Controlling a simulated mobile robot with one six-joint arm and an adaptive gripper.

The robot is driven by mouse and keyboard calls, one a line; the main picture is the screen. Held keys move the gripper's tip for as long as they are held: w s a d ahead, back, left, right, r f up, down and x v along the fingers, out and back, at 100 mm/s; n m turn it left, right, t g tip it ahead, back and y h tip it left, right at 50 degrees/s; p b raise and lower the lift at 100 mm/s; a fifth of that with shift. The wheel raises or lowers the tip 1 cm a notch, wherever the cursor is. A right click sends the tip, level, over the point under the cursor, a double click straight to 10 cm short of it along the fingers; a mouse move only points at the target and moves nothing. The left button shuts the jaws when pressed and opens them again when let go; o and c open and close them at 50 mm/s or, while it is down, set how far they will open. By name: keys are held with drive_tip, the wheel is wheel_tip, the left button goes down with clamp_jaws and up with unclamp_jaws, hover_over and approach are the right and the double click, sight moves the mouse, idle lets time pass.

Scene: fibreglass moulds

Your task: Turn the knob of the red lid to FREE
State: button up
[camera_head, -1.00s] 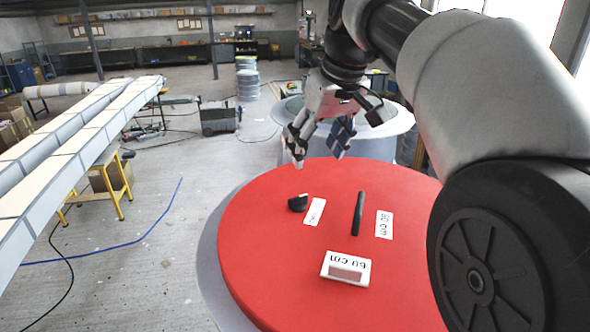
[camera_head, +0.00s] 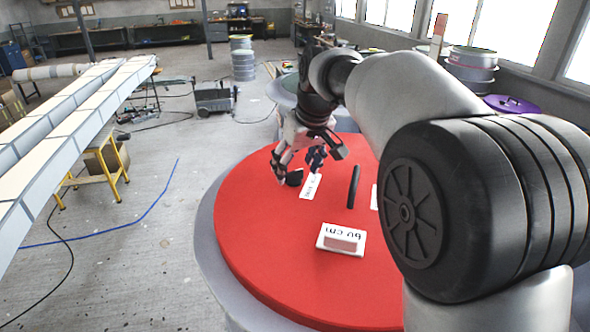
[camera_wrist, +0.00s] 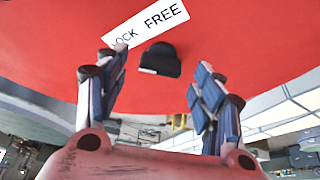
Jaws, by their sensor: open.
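The red lid (camera_head: 265,240) lies flat on a round grey mould. Its small black knob (camera_head: 294,178) sits near the lid's far left part, and shows whole in the wrist view (camera_wrist: 160,62). A white mark is on the knob's lower left side there. The white LOCK FREE label (camera_wrist: 150,24) lies beside the knob, its first letter hidden by a finger. Which word the knob points to I cannot tell. My gripper (camera_head: 297,166) is open, its fingers above the lid on either side of the knob. I see no contact.
A black bar handle (camera_head: 353,187) stands on the lid right of the knob. A white 60 cm plate (camera_head: 341,239) lies nearer, and another white label (camera_head: 374,197) is partly hidden by my arm. A second round mould stands behind. The floor at left is open, with a blue hose (camera_head: 140,215).

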drive_tip(key=shift+x, duration=0.9)
drive_tip(key=c, duration=1.1)
